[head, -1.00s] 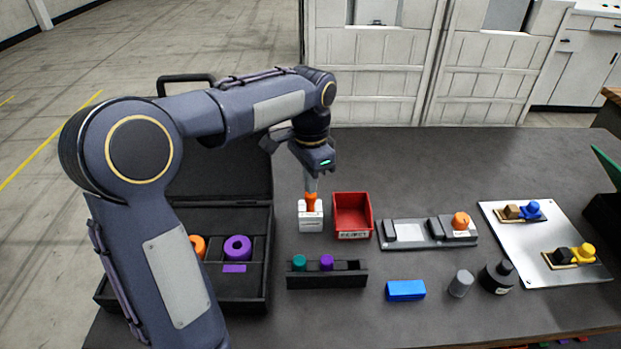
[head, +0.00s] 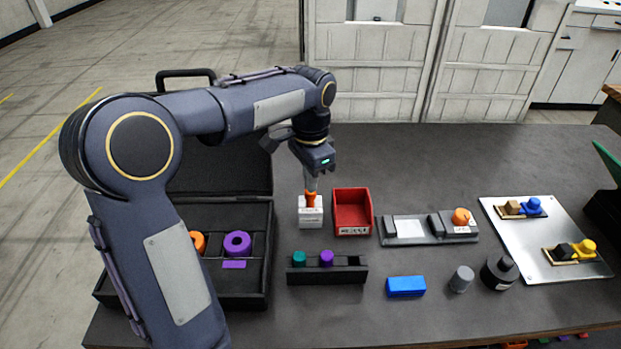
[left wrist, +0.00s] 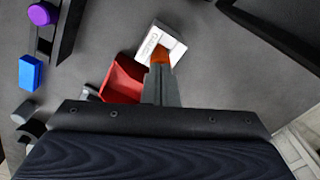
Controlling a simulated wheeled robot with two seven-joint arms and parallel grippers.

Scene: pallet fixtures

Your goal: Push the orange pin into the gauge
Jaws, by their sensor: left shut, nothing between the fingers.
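The white gauge block (head: 311,214) stands on the dark table, left of the red bin. The orange pin (head: 310,199) stands upright at the top of the gauge; its lower part is hidden inside the block. My left gripper (head: 311,186) is shut and empty, pointing down with its fingertips at the pin's top. In the left wrist view the closed fingers (left wrist: 160,75) overlap the orange pin (left wrist: 161,58), with the white gauge (left wrist: 158,42) around it. Whether the fingertips touch the pin is hard to tell. My right gripper is not in view.
A red bin (head: 352,221) stands close right of the gauge. A dark rack (head: 340,275) with teal and purple pegs is in front. An open black case (head: 257,296) lies left. A grey fixture (head: 408,242), blue block (head: 405,286) and metal plate (head: 535,262) are to the right.

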